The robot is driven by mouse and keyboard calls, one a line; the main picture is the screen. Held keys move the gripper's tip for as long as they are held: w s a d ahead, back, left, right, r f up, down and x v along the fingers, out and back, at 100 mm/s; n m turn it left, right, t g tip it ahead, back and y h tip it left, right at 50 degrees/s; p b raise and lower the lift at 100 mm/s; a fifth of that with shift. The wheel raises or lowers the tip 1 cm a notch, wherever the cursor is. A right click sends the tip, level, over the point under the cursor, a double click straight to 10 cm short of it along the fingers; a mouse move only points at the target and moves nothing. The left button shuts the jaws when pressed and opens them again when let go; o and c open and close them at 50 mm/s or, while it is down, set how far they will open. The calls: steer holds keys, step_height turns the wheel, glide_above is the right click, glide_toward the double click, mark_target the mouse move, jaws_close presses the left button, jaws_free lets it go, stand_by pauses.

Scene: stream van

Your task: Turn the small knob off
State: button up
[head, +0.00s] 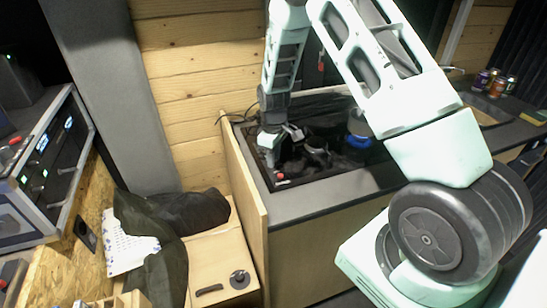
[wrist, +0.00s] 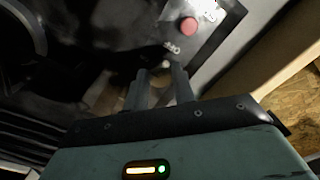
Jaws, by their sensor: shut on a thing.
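The dark stove (head: 325,165) is set into the grey counter, with a red round button (head: 279,177) at its near left corner. The button also shows in the wrist view (wrist: 188,26), just beyond my fingers and apart from them. A small pale knob (wrist: 164,65) shows between the tips of my gripper (wrist: 160,80), partly hidden by the fingers. My gripper is shut on this knob. In the head view my gripper (head: 270,158) reaches down at the stove's left edge, and the knob cannot be made out there.
A dark pot with a blue part (head: 359,140) stands on the stove's right side. Several cans (head: 495,82) stand on the far counter at right. A wooden panel (head: 243,190) borders the stove's left side. A dark cloth (head: 190,212) lies on the wooden box at left.

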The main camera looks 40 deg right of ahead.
steer(key=m+b, duration=0.1)
steer(key=m, duration=0.7)
steer(key=shift+b, duration=0.35)
steer(key=m, duration=0.4)
steer(key=shift+m, duration=2.2)
steer(key=o, duration=1)
steer(key=shift+r, duration=0.15)
step_height(320, 180, up, 17)
steer(key=b, duration=0.2)
steer(key=shift+r+b, duration=0.1)
steer(key=shift+b, duration=0.2)
